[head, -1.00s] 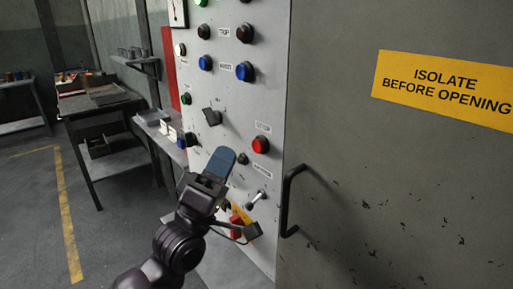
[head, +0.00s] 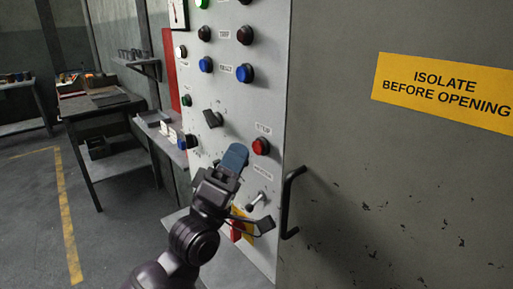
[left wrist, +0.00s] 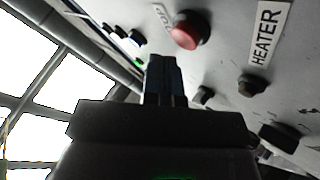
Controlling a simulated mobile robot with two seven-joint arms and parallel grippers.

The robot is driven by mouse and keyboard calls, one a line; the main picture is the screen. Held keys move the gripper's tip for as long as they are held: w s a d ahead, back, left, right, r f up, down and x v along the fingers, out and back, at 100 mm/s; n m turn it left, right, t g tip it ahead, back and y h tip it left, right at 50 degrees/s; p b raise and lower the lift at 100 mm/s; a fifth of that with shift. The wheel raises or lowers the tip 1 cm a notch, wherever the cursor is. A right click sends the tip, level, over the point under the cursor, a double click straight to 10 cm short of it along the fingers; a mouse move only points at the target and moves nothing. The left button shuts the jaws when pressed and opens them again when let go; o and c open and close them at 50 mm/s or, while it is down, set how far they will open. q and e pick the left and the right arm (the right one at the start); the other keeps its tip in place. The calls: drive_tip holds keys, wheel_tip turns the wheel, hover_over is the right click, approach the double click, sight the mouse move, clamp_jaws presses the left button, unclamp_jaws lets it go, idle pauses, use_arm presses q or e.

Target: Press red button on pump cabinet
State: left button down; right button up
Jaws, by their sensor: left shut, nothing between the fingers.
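The light grey control panel (head: 237,105) stands upright beside the large grey cabinet door. A red button (head: 260,146) sits low on its right side, under a small label that seems to read STOP. In the left wrist view a red button (left wrist: 188,31) shows just beyond and right of the shut fingertips (left wrist: 163,68), apart in the picture. Whether they touch the panel is unclear. My right gripper is out of view.
Blue buttons (head: 245,73), a black knob (head: 212,118) and a toggle lever (head: 257,199) crowd the panel near the gripper. A black door handle (head: 289,203) sticks out at the right. A workbench (head: 95,105) stands at the left, with open floor before it.

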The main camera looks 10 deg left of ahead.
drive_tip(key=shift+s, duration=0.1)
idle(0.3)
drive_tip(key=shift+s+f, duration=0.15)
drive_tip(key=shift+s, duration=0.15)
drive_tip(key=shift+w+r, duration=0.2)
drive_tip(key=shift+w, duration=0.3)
use_arm(q)
drive_tip(key=shift+w+d, duration=0.15)
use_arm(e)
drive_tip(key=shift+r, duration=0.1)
use_arm(q)
drive_tip(key=shift+w+d, duration=0.15)
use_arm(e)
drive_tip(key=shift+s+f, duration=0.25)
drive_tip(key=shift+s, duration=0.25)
use_arm(q)
drive_tip(key=shift+w, duration=0.1)
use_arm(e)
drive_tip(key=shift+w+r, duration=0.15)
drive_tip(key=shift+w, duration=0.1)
